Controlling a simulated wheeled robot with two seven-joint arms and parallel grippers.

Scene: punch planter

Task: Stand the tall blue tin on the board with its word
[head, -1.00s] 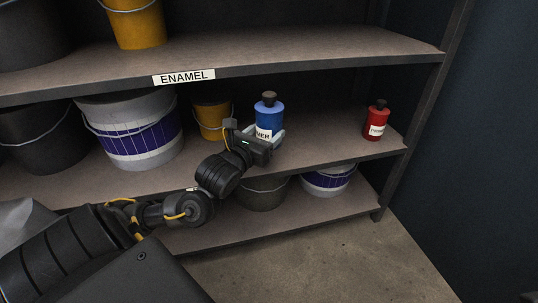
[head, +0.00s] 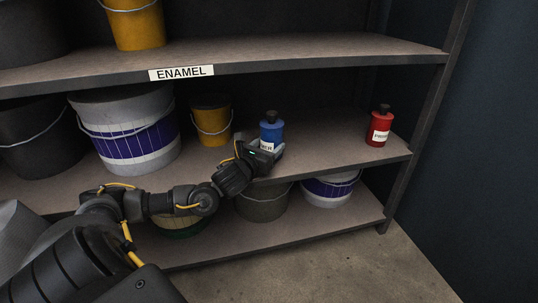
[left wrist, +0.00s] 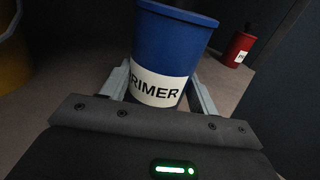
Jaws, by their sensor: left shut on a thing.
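The tall blue tin (head: 271,132) has a dark cap and a white label. In the left wrist view the blue tin (left wrist: 172,55) shows the label PRIMER, partly cut by its curve. My left gripper (head: 272,152) is shut on the tin low on its body, one finger on each side. The tin is upright, over the middle board (head: 320,147); I cannot tell whether its base touches the board. The top board (head: 300,48) carries a white ENAMEL sign (head: 181,72) on its front edge. My right gripper is not in view.
A red tin (head: 380,127) with a white label stands at the right end of the middle board. A yellow bucket (head: 211,122) and a white and purple bucket (head: 125,100) stand left of the blue tin. Another yellow bucket (head: 137,28) is on the top board.

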